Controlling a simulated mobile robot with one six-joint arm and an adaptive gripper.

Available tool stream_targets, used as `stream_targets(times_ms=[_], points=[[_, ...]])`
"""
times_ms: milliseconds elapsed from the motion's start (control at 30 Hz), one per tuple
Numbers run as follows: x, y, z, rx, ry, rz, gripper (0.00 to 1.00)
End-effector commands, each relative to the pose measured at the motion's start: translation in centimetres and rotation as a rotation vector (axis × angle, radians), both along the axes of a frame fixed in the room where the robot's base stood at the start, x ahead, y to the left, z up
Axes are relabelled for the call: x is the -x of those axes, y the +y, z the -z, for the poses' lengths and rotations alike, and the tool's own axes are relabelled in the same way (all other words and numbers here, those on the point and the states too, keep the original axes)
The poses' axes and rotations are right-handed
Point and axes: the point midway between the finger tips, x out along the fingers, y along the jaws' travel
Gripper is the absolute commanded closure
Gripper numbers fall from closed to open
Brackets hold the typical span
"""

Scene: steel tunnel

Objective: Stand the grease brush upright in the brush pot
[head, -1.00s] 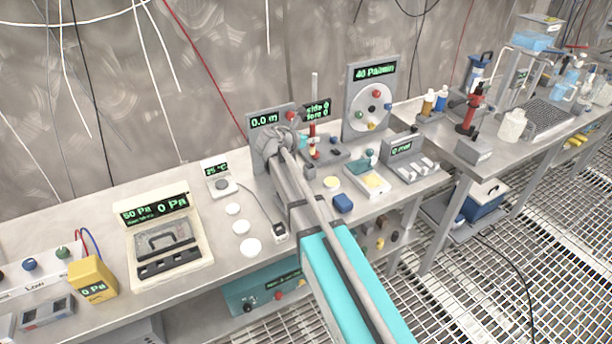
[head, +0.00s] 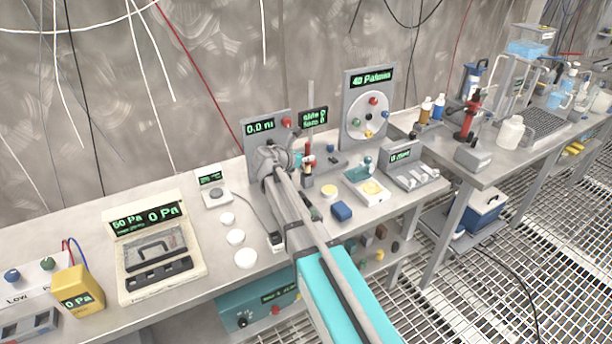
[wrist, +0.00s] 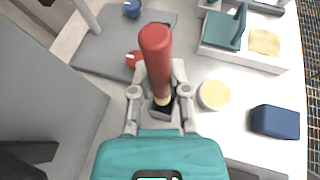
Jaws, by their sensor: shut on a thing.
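The grease brush, with a red handle (wrist: 157,55) and a pale lower part, is between the fingers of my gripper (wrist: 160,92) in the wrist view. It stands about upright, handle up. Its lower end is over or inside the dark square opening of the grey brush pot (wrist: 166,117). I cannot tell how deep it is, and the fingers and the brush hide part of the pot. In the head view the red handle (head: 308,149) shows beside the grey post, behind my arm.
A round tin with yellow content (wrist: 215,95) and a dark blue block (wrist: 275,121) lie right of the pot. A tray with a teal piece (wrist: 235,30) stands behind them. A grey plate with a post (head: 311,100) is behind the pot. Small red and blue knobs stand close by.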

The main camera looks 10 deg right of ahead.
Motion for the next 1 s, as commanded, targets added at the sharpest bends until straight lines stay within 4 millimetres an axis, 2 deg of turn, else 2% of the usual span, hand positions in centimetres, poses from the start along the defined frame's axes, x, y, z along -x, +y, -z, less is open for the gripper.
stream_targets(times_ms=[67,567,1000], points=[[0.0,0.0,0.5,0.0,0.0,0.0,1.0],[0.0,0.1,0.7,0.0,0.0,-0.001,1.0],[0.0,0.2,4.2,0.0,0.0,-0.002,1.0]])
